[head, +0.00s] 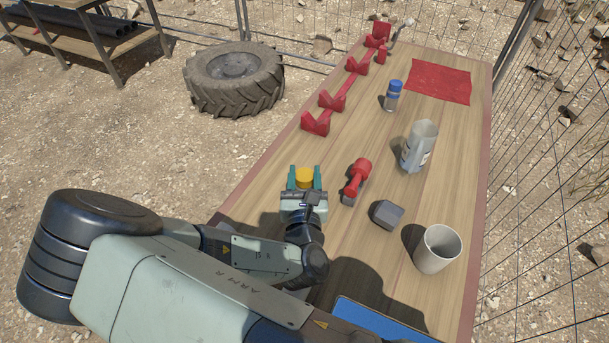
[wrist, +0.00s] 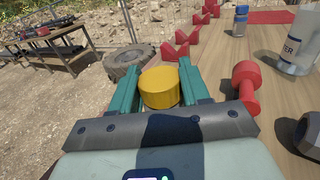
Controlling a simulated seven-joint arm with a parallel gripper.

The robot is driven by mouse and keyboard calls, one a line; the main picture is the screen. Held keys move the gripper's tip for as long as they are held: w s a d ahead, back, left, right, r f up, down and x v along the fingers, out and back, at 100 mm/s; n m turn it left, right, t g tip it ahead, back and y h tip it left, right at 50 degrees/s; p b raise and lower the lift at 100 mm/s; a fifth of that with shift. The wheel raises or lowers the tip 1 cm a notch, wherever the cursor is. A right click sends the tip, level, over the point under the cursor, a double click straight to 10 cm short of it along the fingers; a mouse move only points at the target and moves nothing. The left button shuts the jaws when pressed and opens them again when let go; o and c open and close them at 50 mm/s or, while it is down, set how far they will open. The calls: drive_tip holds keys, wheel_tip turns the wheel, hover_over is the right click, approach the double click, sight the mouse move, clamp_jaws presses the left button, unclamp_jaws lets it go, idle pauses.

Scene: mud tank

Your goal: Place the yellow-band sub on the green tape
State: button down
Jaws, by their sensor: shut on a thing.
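My gripper (head: 304,178) is shut on the yellow-band sub (head: 305,173), near the left edge of the table. Only its round yellow top part shows between the teal fingers; its lower part is hidden. In the wrist view the yellow-band sub (wrist: 160,87) sits between both fingertips (wrist: 158,85). I cannot tell whether it touches the table. I see no green tape in either view. A similar grey piece with a blue band (head: 393,95) stands upright farther back.
A red valve-like tool (head: 357,177) lies close right of my gripper. A grey block (head: 387,214), a white cup (head: 437,249) and a clear pitcher (head: 418,146) stand right. Red V-rests (head: 331,102) line the left edge. A red cloth (head: 439,82) lies at the back, a blue item (head: 372,317) in front.

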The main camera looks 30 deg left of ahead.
drive_tip(key=shift+f, duration=0.1)
drive_tip(key=c, duration=0.5)
unclamp_jaws()
drive_tip(key=shift+c, duration=0.2)
drive_tip(key=v, duration=0.7)
drive_tip(key=shift+s+d, duration=0.1)
drive_tip(key=shift+s, duration=0.15)
